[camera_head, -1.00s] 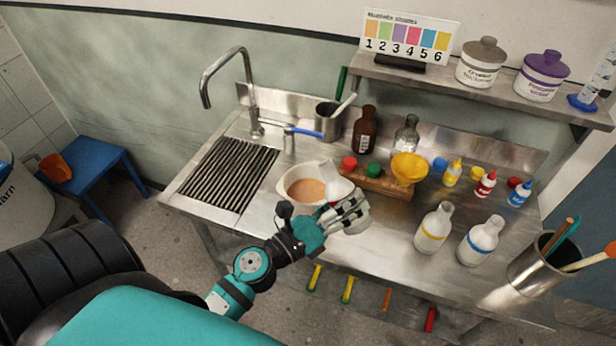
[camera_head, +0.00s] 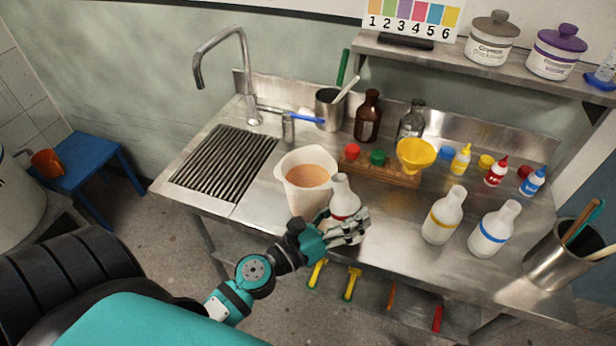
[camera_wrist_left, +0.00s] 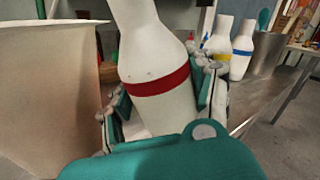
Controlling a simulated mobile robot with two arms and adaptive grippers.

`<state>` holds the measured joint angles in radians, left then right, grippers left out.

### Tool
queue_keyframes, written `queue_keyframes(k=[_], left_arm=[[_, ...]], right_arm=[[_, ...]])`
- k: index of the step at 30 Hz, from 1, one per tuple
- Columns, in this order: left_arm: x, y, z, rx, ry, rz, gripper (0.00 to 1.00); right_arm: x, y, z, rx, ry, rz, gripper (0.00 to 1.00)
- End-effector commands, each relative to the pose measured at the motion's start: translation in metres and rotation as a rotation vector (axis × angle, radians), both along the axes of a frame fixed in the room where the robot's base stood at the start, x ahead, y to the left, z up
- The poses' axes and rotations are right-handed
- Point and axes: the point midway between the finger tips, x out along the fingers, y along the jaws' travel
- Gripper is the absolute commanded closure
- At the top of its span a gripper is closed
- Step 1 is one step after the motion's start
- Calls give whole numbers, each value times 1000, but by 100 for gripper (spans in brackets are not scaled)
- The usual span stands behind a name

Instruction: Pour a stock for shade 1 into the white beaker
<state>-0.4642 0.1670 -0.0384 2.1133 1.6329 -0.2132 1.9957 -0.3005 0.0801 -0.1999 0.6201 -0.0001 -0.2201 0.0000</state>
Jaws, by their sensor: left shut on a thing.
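The white beaker (camera_head: 306,199) stands on the steel worktop right of the drainer and holds orange-tan liquid (camera_head: 307,176). My left gripper (camera_head: 345,229) is shut on a white bottle with a red band (camera_head: 343,197), just right of the beaker. The bottle is near upright in the head view. In the left wrist view the red-banded bottle (camera_wrist_left: 153,50) sits between my fingers, with the beaker (camera_wrist_left: 45,90) close on the left. A shade card (camera_head: 414,17) numbered 1 to 6 stands on the shelf; swatch 1 is light orange. My right gripper is not in view.
A yellow-banded bottle (camera_head: 442,216) and a blue-banded bottle (camera_head: 494,229) stand to the right. A wooden rack (camera_head: 398,177) with a yellow funnel (camera_head: 416,154) is behind. The steel sink tap (camera_head: 228,37) rises at the back left. Clear worktop lies before the rack.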

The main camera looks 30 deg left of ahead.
Motion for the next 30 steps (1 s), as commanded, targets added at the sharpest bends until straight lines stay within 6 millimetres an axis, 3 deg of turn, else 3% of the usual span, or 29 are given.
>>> queue_keyframes(k=[3,9,14,22,30], left_arm=[[-1,-3,3,167,-33,-2,86],[-1,-5,-1,316,-62,-1,86],[-1,-5,14,342,-68,0,86],[-1,-5,54,341,-68,0,86],[-1,-5,55,340,-68,0,86]], right_arm=[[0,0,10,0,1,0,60],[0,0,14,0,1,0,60],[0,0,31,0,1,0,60],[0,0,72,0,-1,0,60],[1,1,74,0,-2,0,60]])
